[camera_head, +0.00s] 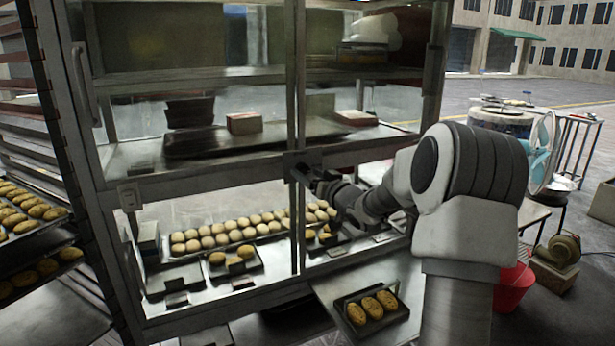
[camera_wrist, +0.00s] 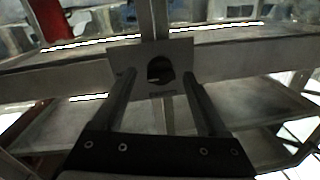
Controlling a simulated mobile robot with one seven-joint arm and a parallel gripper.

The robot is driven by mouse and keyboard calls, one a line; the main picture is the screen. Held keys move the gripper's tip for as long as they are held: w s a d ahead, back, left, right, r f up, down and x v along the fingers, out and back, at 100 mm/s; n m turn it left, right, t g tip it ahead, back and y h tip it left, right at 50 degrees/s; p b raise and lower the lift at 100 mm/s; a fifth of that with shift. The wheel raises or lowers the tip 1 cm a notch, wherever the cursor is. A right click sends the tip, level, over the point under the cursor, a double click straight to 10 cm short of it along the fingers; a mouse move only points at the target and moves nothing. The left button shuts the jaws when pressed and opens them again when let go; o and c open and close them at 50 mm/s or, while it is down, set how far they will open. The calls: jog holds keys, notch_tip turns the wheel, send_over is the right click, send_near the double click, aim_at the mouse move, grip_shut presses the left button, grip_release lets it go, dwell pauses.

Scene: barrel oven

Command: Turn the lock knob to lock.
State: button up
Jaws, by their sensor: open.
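The lock knob (camera_wrist: 160,70) is a dark round piece on a square metal plate (camera_wrist: 124,56) in the wrist view. The plate sits where a vertical post meets a horizontal rail of the glass cabinet. My gripper (camera_wrist: 158,76) is open, with one finger on each side of the knob. I cannot tell whether the fingers touch it. In the head view my gripper (camera_head: 303,174) is at the cabinet's middle post, by the lock plate (camera_head: 292,158). The knob itself is hard to make out there.
The glass cabinet (camera_head: 140,194) holds trays of rolls (camera_head: 240,234). A tray of three loaves (camera_head: 372,308) lies on a ledge in front, below my arm. A rack of bread trays (camera_head: 32,212) stands left. A red bucket (camera_head: 512,290) and a fan (camera_head: 541,150) stand right.

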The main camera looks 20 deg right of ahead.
jog(key=shift+w, duration=0.45)
grip_shut()
